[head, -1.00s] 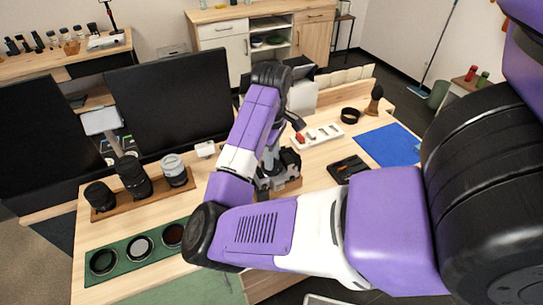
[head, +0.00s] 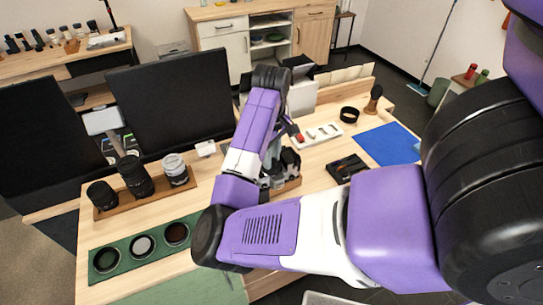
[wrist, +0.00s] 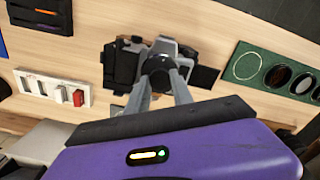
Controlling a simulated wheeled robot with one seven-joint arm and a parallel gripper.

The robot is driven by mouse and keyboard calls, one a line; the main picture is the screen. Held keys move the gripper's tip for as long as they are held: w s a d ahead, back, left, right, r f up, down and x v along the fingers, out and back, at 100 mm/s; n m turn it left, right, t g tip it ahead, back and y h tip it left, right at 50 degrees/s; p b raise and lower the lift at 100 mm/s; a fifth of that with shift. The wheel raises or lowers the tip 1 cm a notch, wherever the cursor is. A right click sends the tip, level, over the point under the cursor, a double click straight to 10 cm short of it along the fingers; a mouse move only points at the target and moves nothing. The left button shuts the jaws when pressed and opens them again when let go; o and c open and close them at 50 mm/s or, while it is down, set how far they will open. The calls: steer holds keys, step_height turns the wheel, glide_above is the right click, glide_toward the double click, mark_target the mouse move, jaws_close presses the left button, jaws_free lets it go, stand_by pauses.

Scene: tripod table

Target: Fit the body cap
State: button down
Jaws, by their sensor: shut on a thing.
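The camera body (wrist: 188,66), silver and black, sits on the desk in the wrist view, with its mount side facing my gripper. It also shows in the head view (head: 291,160), partly hidden behind my arm. My gripper (wrist: 159,76) is shut on a small dark round piece, which looks like the body cap (wrist: 156,64). The cap is at the front of the camera body in the wrist view. I cannot tell whether it touches the mount or is seated in it. In the head view my arm hides the cap and the fingertips.
A white tray (head: 325,132) with small items, a black tray (head: 347,168) and a blue mat (head: 388,146) lie to the right. Several lenses stand on a wooden board (head: 150,201) at left. A green mat (head: 128,252) holds round filters. Monitors stand behind.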

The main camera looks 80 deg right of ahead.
steer(key=shift+s+f, duration=0.15)
steer(key=shift+f, duration=0.05)
steer(key=shift+m, duration=0.6)
steer(key=c, duration=1.3)
jaws_free()
steer(key=shift+o, duration=1.3)
steer(key=shift+r, duration=0.1)
steer(key=shift+o, duration=0.7)
steer(key=shift+r, duration=0.1)
steer(key=shift+r+p, duration=0.1)
steer(key=shift+p, duration=0.2)
